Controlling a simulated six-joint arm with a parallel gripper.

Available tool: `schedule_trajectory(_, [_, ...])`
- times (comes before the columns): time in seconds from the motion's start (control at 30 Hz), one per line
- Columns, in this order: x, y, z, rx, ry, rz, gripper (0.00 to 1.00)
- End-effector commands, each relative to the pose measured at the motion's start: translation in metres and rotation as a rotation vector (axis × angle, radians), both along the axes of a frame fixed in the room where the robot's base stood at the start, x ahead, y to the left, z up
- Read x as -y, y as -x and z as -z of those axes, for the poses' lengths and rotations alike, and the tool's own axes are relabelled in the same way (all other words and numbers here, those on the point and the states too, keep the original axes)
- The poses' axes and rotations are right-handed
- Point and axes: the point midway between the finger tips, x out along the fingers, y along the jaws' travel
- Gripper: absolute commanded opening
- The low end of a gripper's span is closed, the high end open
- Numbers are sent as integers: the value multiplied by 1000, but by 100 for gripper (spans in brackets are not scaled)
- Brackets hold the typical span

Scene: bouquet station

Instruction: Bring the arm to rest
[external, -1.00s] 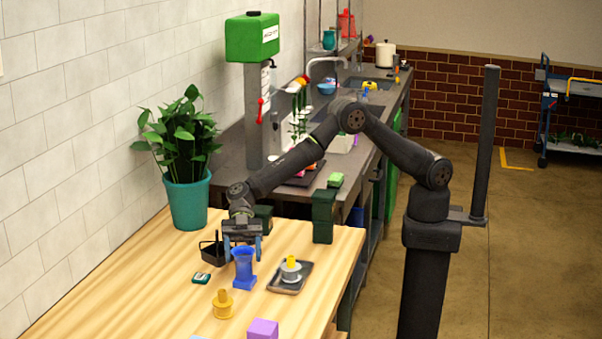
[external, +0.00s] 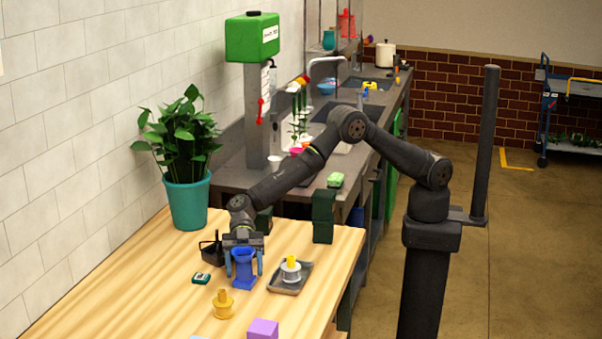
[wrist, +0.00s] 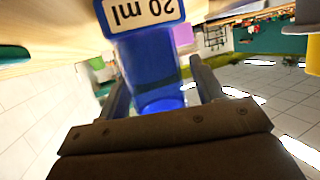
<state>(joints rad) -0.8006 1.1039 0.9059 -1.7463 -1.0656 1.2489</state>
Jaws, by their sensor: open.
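My gripper (external: 243,266) points down at the wooden table, its two blue-grey fingers on either side of a blue vase-like vessel (external: 243,268). In the wrist view the blue vessel (wrist: 153,70) stands between the open fingers (wrist: 160,88), with a white label reading "20 ml" on it. The vessel stands on the table. A gap shows between it and the right finger; on the left side contact is hard to tell. My arm reaches over from the right.
A small green-and-white device (external: 201,279), a black basket (external: 211,250), a yellow spool-like piece (external: 223,303) and a purple block (external: 263,329) are nearby. A dark tray (external: 302,279) holds a white-and-yellow piece (external: 291,268). A potted plant (external: 187,205) stands behind. The table's left front is clear.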

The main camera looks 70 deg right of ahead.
Motion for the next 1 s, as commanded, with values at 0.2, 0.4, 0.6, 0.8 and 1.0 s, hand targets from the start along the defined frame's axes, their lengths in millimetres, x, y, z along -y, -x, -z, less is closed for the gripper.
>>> schedule_trajectory(0.2, [2,-2,-49,2,-2,0,61])
schedule_trajectory(0.4, [37,-20,-67,-1,0,4,61])
schedule_trajectory(0.6, [68,-35,-88,0,0,2,61])
schedule_trajectory(0.8, [99,-50,-108,0,0,3,61])
schedule_trajectory(1.0, [128,-69,-128,-1,0,62,61])
